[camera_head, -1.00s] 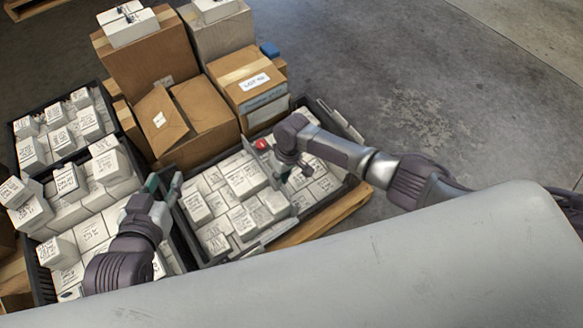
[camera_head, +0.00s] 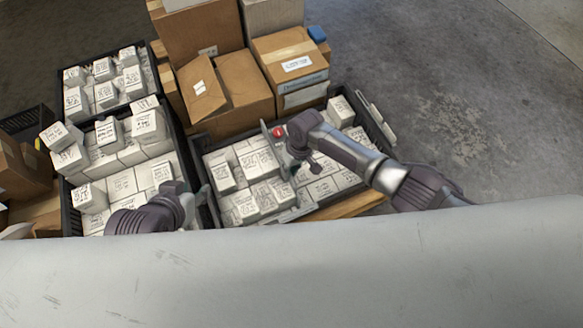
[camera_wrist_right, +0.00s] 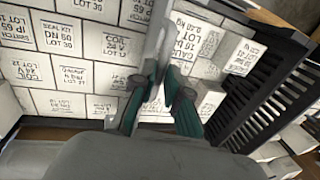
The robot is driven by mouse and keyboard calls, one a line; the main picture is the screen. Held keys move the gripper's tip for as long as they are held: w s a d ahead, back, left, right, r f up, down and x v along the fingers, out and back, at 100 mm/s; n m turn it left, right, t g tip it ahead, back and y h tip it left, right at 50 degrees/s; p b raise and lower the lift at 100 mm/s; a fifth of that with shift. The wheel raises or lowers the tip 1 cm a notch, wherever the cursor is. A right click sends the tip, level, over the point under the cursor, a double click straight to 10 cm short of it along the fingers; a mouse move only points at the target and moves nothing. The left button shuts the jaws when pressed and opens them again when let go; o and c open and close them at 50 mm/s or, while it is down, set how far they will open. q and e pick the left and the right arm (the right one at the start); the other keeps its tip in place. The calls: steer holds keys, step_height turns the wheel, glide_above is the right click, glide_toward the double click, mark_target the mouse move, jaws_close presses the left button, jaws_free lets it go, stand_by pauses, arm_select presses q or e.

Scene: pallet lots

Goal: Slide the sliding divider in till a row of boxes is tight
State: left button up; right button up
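The sliding divider (camera_head: 268,140) is a thin grey plate with a red knob (camera_head: 278,132), standing across the black crate (camera_head: 207,196) of white boxes. White boxes (camera_head: 257,163) stand in rows to its left, and more boxes (camera_head: 327,187) stand to its right. My right gripper (camera_head: 299,168) is at the divider. In the right wrist view, its teal-padded fingers (camera_wrist_right: 161,72) close on either side of the plate (camera_wrist_right: 157,40), with labelled boxes on both sides. My left gripper (camera_head: 196,200) is near the crate's left wall, fingers apart and empty, partly hidden by my own body.
Cardboard boxes (camera_head: 240,85) stand behind the crate. Other black crates of white boxes (camera_head: 122,183) stand to the left, some boxes stacked above the rim. A wooden pallet (camera_head: 352,205) shows under the crate's front right. The concrete floor at right is clear.

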steer(key=o, duration=0.4)
steer(key=shift+c, duration=0.2)
step_height(320, 180, up, 12)
steer(key=d, duration=0.2)
steer(key=shift+w, duration=0.4)
steer(key=shift+f, duration=0.15)
